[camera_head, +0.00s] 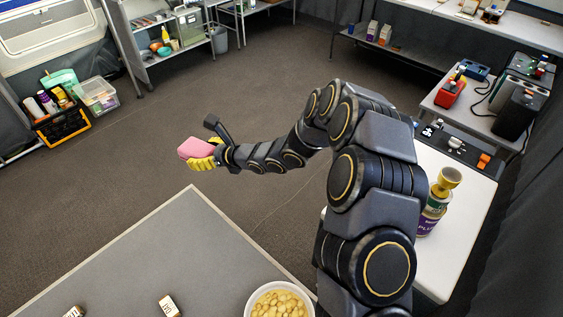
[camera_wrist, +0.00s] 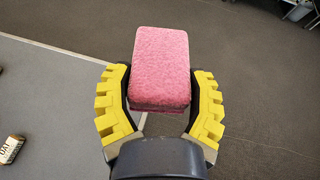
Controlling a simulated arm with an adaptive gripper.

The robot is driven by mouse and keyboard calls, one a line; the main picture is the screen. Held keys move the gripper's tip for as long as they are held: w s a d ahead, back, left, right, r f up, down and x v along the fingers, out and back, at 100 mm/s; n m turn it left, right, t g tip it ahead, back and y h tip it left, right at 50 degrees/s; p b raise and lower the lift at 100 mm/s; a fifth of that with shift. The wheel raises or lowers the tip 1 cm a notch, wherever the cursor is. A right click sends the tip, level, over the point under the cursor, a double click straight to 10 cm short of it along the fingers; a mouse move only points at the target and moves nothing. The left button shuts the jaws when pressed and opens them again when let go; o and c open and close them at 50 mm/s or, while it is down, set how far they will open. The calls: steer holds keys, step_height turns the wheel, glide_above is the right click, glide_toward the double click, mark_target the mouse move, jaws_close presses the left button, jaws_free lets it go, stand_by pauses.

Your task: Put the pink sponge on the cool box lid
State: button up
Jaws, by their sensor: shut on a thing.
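The pink sponge (camera_head: 193,148) is held in my gripper (camera_head: 203,158), which has yellow ribbed fingers. In the head view it is raised in the air past the far left edge of the grey table. In the wrist view the sponge (camera_wrist: 160,62) sits between the two fingers of my gripper (camera_wrist: 160,85), its broad face toward the camera and its lower part low between the fingers. The gripper is shut on it. I cannot clearly make out a cool box lid in either view.
The grey table (camera_head: 180,255) bears a bowl of yellowish pieces (camera_head: 278,302) and two small labelled blocks. A bottle (camera_head: 436,205) stands on a white surface at right. A black and yellow crate (camera_head: 62,125) and a clear bin (camera_head: 98,97) stand on the floor at left. Open floor lies between.

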steer(key=w+d+m+t+h, duration=0.2)
steer(key=w+d+m+h, duration=0.15)
steer(key=d, duration=0.95)
steer(key=w+d+m+t+h, duration=0.2)
steer(key=w+d+m+h, duration=0.15)
steer(key=d, duration=1.05)
steer(key=w+d+m+t+h, duration=0.2)
steer(key=w+d, duration=0.3)
steer(key=d, duration=0.8)
steer(key=s+d+m+h, duration=0.2)
steer(key=s+d+h, duration=0.15)
steer(key=d, duration=0.65)
steer(key=s+d+m+h, duration=0.2)
steer(key=s+d+m, duration=0.15)
steer(key=d, duration=0.65)
steer(key=s+d+m+h, duration=0.2)
steer(key=s+d, duration=0.2)
steer(key=d, duration=0.6)
steer(key=shift+n, duration=0.25)
steer(key=f, duration=1.8)
steer(key=shift+a, duration=0.2)
steer(key=o, duration=1.1)
